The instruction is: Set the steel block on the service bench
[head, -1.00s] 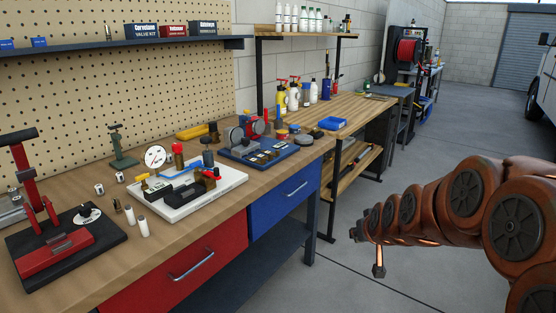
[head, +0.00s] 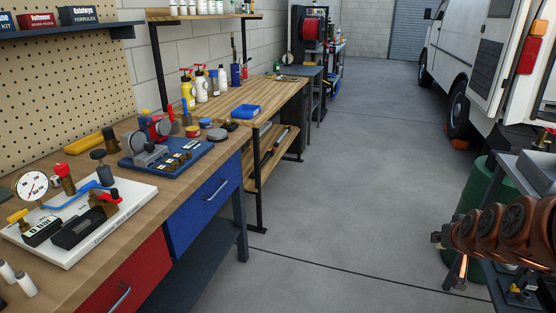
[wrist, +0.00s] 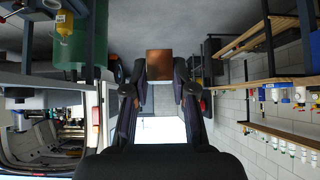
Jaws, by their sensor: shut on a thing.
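My gripper (wrist: 160,88) shows in the wrist view, its two dark fingers shut on a small brown, box-shaped block (wrist: 160,64), which I take to be the steel block. The block is held clear of any surface. In the head view the end of my arm is at the lower right, over the floor; the block is not clear there. A wooden-topped bench (head: 262,103) stands beyond the nearer workbench (head: 110,262), and a dark bench (head: 306,72) stands farther back. I cannot tell which one is the service bench.
The nearer workbench carries a white board (head: 82,232) with a gauge and a blue tray (head: 180,160) of parts. A white van (head: 480,70) and a green drum (head: 480,215) are at right. The middle floor is clear.

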